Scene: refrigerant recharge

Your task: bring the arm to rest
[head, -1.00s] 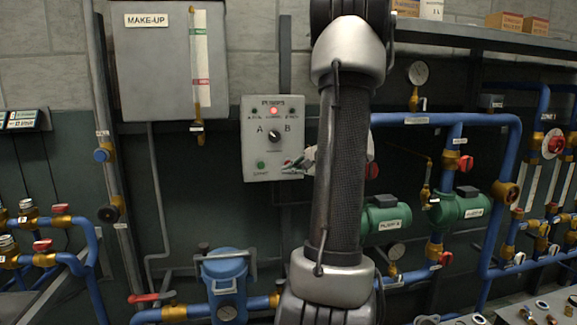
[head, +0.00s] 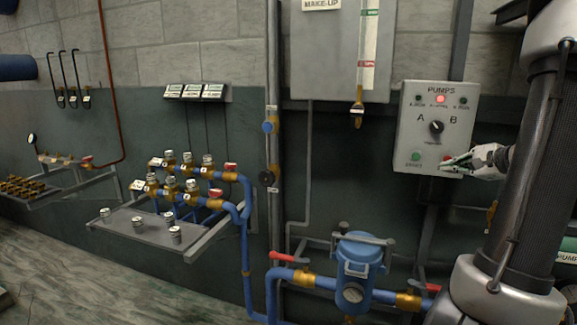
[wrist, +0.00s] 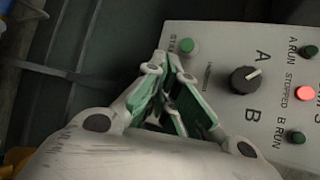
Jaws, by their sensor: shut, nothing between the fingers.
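My gripper (head: 450,164) is shut and empty, in front of the lower right corner of the grey PUMPS panel (head: 410,112). In the wrist view my gripper (wrist: 168,80) has its green-lined fingers together, over the panel's edge beside the green START button (wrist: 186,45). The fingers cover the spot right of START, where a bit of red shows in the head view. I cannot tell whether the tips touch the panel. The red STOPPED lamp (wrist: 305,92) is lit; the A RUN and B RUN lamps look dark. The black A/B selector knob (wrist: 244,80) sits mid-panel.
The MAKE-UP tank (head: 330,50) hangs left of the panel. A blue strainer (head: 354,270) with red-handled valves stands below. A blue valve manifold (head: 190,190) and a grey shelf (head: 150,232) are at left. The floor (head: 100,275) at lower left is clear.

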